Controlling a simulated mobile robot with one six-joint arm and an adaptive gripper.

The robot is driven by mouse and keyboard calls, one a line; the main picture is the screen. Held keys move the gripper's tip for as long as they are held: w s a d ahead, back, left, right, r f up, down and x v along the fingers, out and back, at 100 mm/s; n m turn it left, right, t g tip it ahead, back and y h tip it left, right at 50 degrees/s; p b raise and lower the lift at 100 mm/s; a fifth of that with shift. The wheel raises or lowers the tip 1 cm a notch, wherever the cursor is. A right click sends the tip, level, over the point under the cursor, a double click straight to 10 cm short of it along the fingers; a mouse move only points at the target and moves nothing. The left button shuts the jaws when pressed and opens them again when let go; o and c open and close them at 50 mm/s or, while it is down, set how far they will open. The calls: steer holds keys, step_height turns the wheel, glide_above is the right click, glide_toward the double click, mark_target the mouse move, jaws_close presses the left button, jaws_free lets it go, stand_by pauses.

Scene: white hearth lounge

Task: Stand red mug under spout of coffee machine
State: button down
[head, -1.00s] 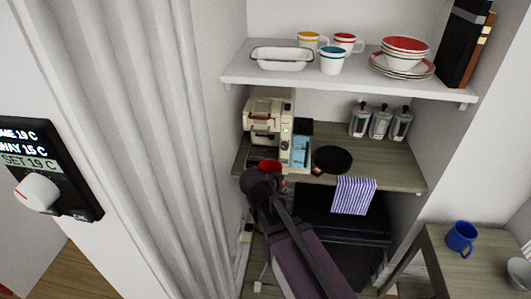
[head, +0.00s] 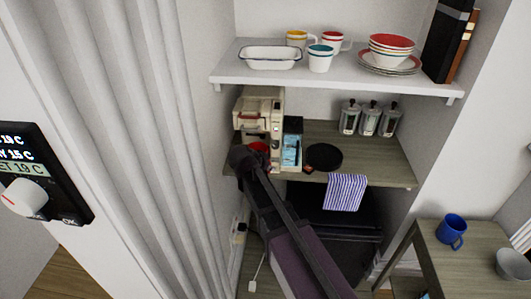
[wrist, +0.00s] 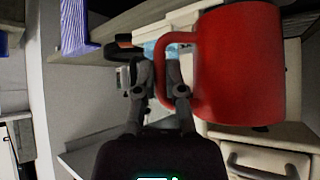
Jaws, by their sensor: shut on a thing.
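The red mug (wrist: 238,65) fills the right of the wrist view, its handle between the fingers of my gripper (wrist: 160,82). My gripper is shut on that handle. In the head view only a little of the red mug (head: 259,146) shows, at the front of the coffee machine (head: 259,112), with my gripper (head: 250,160) covering the rest. The coffee machine is cream and stands at the left end of the wooden counter. The spout is not clear, and I cannot tell whether the mug touches the machine or its tray.
A blue carton (head: 291,151) stands right of the machine, then a black round plate (head: 324,157). Several canisters (head: 368,119) stand at the back. A striped cloth (head: 346,192) hangs over the counter edge (head: 395,170). A white shelf (head: 340,72) with crockery is above.

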steer(key=shift+w+a, duration=0.2)
steer(key=shift+w, duration=0.55)
steer(key=shift+w+a, duration=0.2)
steer(key=shift+w, duration=0.6)
steer(key=shift+w+a, duration=0.2)
steer(key=shift+w, duration=0.55)
steer(key=shift+w, duration=0.1)
steer(key=shift+w+a, duration=0.3)
steer(key=shift+w, duration=0.65)
steer(key=shift+w+a, duration=0.25)
steer(key=shift+w, duration=0.7)
steer(key=shift+s, duration=0.15)
steer(key=shift+f+b, duration=0.25)
steer(key=shift+b, duration=0.05)
steer(key=c, duration=0.7)
jaws_free()
steer(key=shift+r, duration=0.25)
steer(key=shift+p+v, duration=0.85)
steer(key=shift+p, duration=0.1)
steer(key=p+v, duration=0.7)
steer(key=v, duration=0.3)
steer(key=shift+r, duration=0.1)
